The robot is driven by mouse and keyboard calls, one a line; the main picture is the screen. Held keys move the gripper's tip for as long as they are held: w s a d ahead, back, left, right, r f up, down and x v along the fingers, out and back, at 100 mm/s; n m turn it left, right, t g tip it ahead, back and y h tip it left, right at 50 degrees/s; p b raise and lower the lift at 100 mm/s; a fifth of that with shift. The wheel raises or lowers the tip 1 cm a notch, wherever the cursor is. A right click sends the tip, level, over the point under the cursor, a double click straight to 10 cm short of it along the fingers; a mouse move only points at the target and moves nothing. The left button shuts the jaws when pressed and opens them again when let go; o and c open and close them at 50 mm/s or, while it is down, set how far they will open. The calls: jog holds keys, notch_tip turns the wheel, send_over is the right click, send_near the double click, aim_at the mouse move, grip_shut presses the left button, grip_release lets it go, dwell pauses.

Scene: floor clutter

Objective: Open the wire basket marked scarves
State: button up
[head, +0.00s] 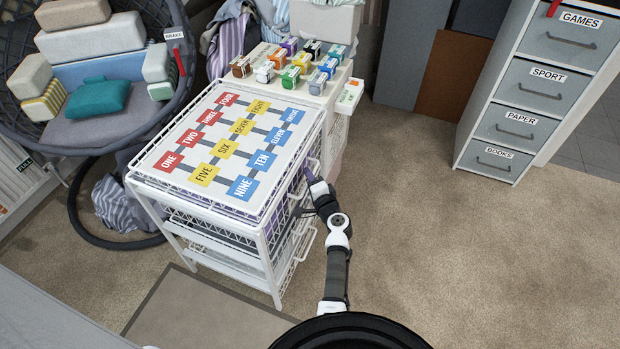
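A white wire basket unit (265,235) stands left of centre, with several pull-out baskets stacked under its top. Pale handles stick out on its right-hand front side, one of them a lower handle (305,243). I can read no scarves label; the basket fronts are seen steeply from above and partly hidden by my arm. My gripper (300,209) is at the front of the unit, close to the upper baskets. Its fingers are small and dark against the wire, so I cannot tell whether they are open or shut, or touching a handle. Purple cloth shows inside the upper basket.
A number board (215,145) covers the unit's top. Behind it is a stand with small coloured boxes (290,67). A round chair with cushions (80,75) is at left. A labelled drawer cabinet (530,90) is at right. Carpet (440,240) to the right is clear.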

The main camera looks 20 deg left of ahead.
jog(key=shift+w+a, duration=0.1)
grip_shut()
dwell(0.4)
jog(key=s+d+b, duration=0.1)
jog(key=d+b, duration=0.7)
jog(key=d, duration=2.1)
jog(key=shift+d, duration=0.1)
grip_release()
